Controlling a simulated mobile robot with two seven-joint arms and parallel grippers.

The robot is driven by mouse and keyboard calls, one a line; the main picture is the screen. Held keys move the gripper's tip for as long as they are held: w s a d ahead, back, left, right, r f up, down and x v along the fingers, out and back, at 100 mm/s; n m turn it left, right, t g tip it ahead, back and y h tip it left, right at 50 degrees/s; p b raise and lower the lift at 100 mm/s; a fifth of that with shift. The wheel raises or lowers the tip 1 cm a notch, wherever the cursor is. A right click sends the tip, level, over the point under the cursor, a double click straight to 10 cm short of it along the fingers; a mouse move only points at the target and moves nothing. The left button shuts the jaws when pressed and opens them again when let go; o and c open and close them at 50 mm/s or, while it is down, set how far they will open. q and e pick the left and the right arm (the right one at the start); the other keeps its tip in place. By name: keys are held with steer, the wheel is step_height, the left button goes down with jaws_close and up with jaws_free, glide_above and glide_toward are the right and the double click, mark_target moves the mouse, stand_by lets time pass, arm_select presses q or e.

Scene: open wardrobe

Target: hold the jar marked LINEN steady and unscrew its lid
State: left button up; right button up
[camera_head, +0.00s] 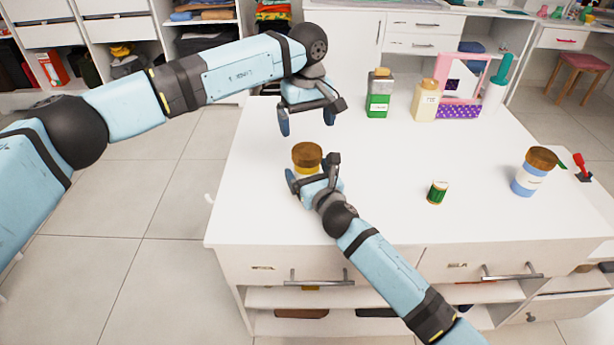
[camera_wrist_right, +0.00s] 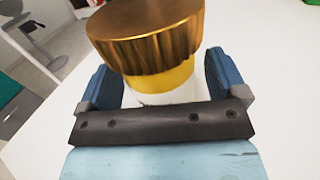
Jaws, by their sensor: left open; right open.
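A jar with a wide brown lid (camera_head: 307,153) and a yellow and white body (camera_head: 307,168) stands upright on the white counter. No lettering is readable on it, so I cannot tell if it is the LINEN jar. My right gripper (camera_head: 313,174) is open, with a finger on each side of this jar. In the right wrist view the jar (camera_wrist_right: 165,82) sits between the blue fingers, its lid above them. My left gripper (camera_head: 306,118) is open and empty, pointing down, behind the jar in the picture. A second brown-lidded jar, blue and white (camera_head: 527,180), stands at the right, its label unreadable.
A small green spool (camera_head: 437,192) lies right of my right gripper. A green bottle (camera_head: 377,95), a cream bottle (camera_head: 427,101) and a pink-framed item (camera_head: 462,85) stand at the back. A red and black object (camera_head: 582,168) is at the right edge. The counter's middle is clear.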

mark_target(307, 151)
steer(key=shift+w+a, duration=0.15)
steer(key=shift+w, duration=0.1)
steer(key=c, duration=1.7)
arm_select(q)
steer(key=m, duration=0.4)
arm_select(e)
jaws_close()
arm_select(q)
steer(key=m, duration=0.4)
steer(key=shift+m, duration=0.4)
steer(key=shift+f, duration=4)
steer(key=shift+c, duration=0.5)
